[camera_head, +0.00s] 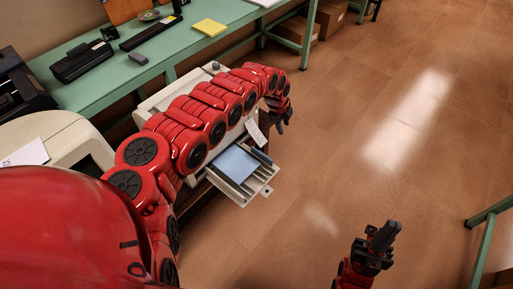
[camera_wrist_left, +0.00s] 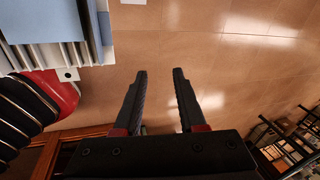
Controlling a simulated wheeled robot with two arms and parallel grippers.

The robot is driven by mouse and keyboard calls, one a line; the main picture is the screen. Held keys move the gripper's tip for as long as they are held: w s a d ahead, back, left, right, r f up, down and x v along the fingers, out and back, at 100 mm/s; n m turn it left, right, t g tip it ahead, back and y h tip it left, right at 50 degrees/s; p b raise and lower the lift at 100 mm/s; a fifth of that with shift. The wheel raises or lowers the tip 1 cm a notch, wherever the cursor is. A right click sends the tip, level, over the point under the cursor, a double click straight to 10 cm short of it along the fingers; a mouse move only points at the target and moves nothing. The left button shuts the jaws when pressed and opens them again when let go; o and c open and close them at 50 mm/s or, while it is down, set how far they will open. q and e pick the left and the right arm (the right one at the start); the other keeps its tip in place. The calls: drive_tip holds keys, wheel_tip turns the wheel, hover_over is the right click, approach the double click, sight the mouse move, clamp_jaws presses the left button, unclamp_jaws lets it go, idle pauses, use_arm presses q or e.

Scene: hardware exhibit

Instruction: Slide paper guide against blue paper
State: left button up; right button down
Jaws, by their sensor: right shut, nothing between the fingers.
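The blue paper (camera_head: 235,164) lies flat in a pale pulled-out tray (camera_head: 262,183) of a beige machine; in the left wrist view it shows at the upper left (camera_wrist_left: 37,18). A dark paper guide (camera_head: 261,156) stands at the tray's right side, near the paper's edge; I cannot tell whether they touch. My left gripper (camera_head: 283,122) is beyond the tray, partly hidden by its own arm; the left wrist view shows its fingers (camera_wrist_left: 162,82) apart, with nothing between them. My right gripper (camera_head: 384,236) is shut and empty over the floor at lower right.
A green table (camera_head: 140,72) along the wall holds dark devices and a yellow pad (camera_head: 209,27). A beige machine stands at the left, close to my left arm. Cardboard boxes (camera_head: 330,17) sit at the back. The floor (camera_head: 400,130) right of the tray is clear.

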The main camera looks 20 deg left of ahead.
sight(261, 153)
use_arm(q)
drive_tip(key=s+a+m+g+y, duration=0.2)
drive_tip(key=s+a+g, duration=0.1)
drive_tip(key=s+a, duration=0.3)
drive_tip(key=f, duration=0.7)
drive_tip(key=f+b, duration=0.1)
drive_tip(key=f, duration=0.2)
drive_tip(key=shift+s+d+f, duration=0.15)
drive_tip(key=shift+d+f, duration=0.1)
drive_tip(key=shift+d, duration=0.05)
drive_tip(key=shift+a+f, duration=0.15)
drive_tip(key=shift+f, duration=0.15)
clamp_jaws()
idle(0.5)
